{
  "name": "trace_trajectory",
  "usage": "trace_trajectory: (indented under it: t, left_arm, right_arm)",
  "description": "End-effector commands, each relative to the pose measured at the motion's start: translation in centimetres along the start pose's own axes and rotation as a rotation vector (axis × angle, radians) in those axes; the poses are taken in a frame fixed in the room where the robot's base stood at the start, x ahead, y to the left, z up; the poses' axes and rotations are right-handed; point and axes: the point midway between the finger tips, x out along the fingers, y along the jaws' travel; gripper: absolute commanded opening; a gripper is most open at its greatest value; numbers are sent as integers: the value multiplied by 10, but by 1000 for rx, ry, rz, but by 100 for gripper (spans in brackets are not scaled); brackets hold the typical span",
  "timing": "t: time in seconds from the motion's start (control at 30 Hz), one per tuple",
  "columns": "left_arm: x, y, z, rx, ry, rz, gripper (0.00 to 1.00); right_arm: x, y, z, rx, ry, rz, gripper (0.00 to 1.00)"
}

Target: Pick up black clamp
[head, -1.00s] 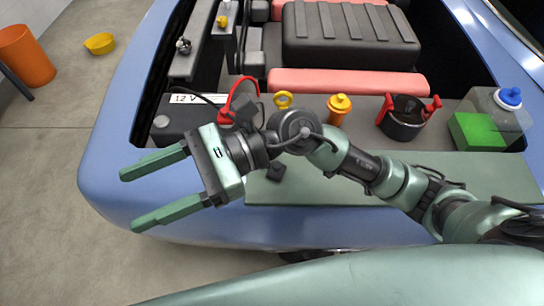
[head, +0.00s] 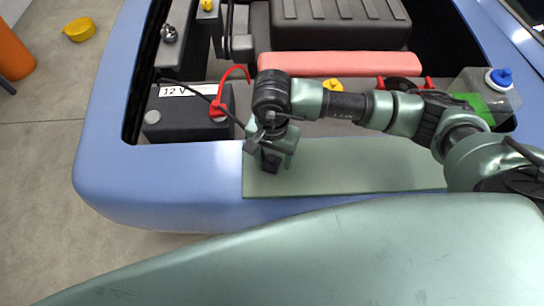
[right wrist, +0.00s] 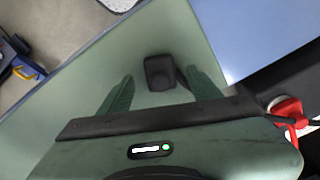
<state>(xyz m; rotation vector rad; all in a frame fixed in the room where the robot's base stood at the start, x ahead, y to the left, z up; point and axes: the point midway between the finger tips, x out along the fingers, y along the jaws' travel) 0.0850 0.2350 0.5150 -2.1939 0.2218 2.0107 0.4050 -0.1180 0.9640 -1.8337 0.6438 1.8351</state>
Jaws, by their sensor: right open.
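The black clamp (right wrist: 159,72) is a small dark block lying on the pale green board (head: 345,172). In the right wrist view it lies just ahead of my right gripper (right wrist: 160,78), between the lines of its two green fingers. The fingers are spread with a gap on each side, and nothing is held. In the head view my right gripper (head: 270,163) points down over the left part of the board and hides much of the clamp. My left gripper is not in view.
The board lies on the blue car's front edge. Behind it are a 12 V battery (head: 187,112) with a red cable (head: 236,72), a yellow cap (head: 332,85), a red-handled dark part (head: 404,83) and a clear tank (head: 487,92).

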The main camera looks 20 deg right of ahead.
Motion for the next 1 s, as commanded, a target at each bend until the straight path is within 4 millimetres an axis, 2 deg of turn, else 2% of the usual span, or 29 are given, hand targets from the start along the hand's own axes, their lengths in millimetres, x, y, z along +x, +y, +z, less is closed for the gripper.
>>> trace_trajectory:
  t: [0.03, 0.17, 0.4, 0.63, 1.0]
  left_arm:
    - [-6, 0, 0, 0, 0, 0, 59]
    - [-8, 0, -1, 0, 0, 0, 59]
    - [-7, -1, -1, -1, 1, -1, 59]
    - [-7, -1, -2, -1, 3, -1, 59]
    - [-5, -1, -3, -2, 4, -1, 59]
  right_arm:
    - [5, 0, 0, 3, -3, 3, 64]
    - [17, 0, 0, 2, -1, 0, 64]
    - [19, -1, 0, 1, -1, -3, 64]
    - [19, -1, 0, 1, -1, -3, 0]
    - [14, -2, -1, 1, 0, -4, 0]
